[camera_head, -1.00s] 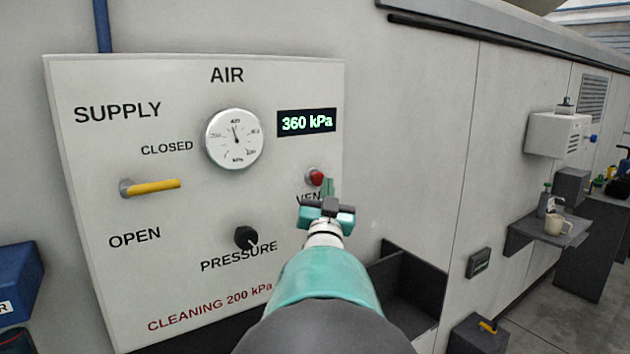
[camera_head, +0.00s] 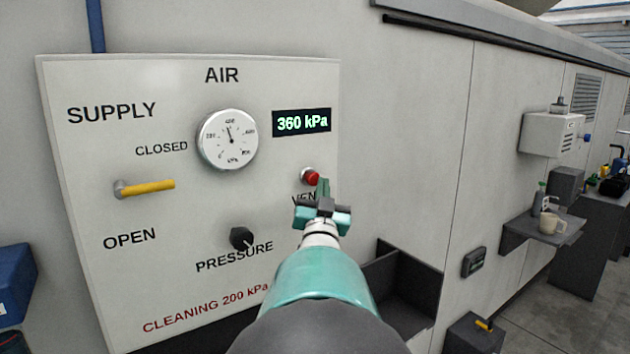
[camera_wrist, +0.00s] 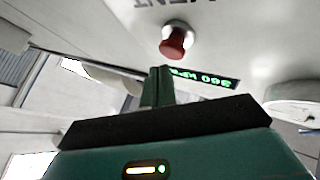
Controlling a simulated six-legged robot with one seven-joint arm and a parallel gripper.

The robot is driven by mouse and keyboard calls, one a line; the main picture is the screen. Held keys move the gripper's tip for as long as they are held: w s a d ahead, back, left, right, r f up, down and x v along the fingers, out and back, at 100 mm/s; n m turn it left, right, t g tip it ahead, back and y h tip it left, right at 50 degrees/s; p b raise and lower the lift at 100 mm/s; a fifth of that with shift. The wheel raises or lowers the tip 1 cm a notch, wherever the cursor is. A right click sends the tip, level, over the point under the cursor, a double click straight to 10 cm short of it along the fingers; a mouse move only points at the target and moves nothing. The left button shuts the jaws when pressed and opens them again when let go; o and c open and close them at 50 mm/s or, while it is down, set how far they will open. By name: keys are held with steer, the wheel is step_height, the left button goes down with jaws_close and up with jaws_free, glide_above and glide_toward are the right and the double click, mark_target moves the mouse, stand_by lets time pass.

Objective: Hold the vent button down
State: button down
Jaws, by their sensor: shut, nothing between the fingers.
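The vent button (camera_head: 311,177) is a red knob on a pale collar at the right of the AIR panel, above the partly hidden VENT label. It also shows upside down in the wrist view (camera_wrist: 173,42). My gripper (camera_head: 322,187) is shut and empty, its green fingertips just right of the button in the head view. In the wrist view the fingertips (camera_wrist: 158,72) lie just below the button; I cannot tell whether they touch it. The digital display (camera_head: 301,122) reads 360 kPa.
The panel (camera_head: 80,270) also carries a round gauge (camera_head: 228,140), a yellow supply lever (camera_head: 150,187) pointing sideways and a black pressure knob (camera_head: 241,238). A dark open bin (camera_head: 405,290) is right of my arm.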

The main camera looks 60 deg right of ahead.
steer(key=shift+w, duration=0.15)
stand_by(0.6)
steer(key=shift+w+d, duration=0.2)
steer(key=shift+w, duration=0.05)
steer(key=shift+w+d, duration=0.2)
steer(key=shift+w, duration=0.25)
stand_by(0.8)
stand_by(0.9)
steer(key=shift+s+a, duration=0.4)
steer(key=shift+s, duration=0.4)
steer(key=shift+s, duration=0.1)
steer(key=shift+s+a, duration=0.4)
steer(key=shift+s, duration=0.3)
steer(key=shift+s+a, duration=0.35)
steer(key=shift+s, duration=0.4)
steer(key=shift+s+a, duration=0.4)
steer(key=shift+s, duration=0.3)
